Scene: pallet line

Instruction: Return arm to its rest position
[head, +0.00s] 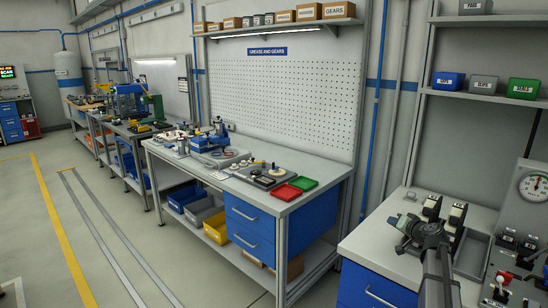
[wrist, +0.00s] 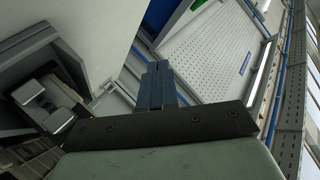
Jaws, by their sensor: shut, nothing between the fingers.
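My arm reaches up from the bottom right of the head view, with my gripper (head: 403,222) over the left part of the grey-topped right bench (head: 372,240). In the wrist view my gripper (wrist: 157,70) shows as two dark fingers pressed together, shut with nothing between them. The fingers touch nothing that I can see. The exact height of my gripper above the bench is hard to tell.
Black blocks with pale tops (head: 432,207) stand close behind my gripper. A gauge panel (head: 530,200) stands at the right. The middle bench holds a red tray (head: 281,193) and a green tray (head: 303,184). Open floor lies left.

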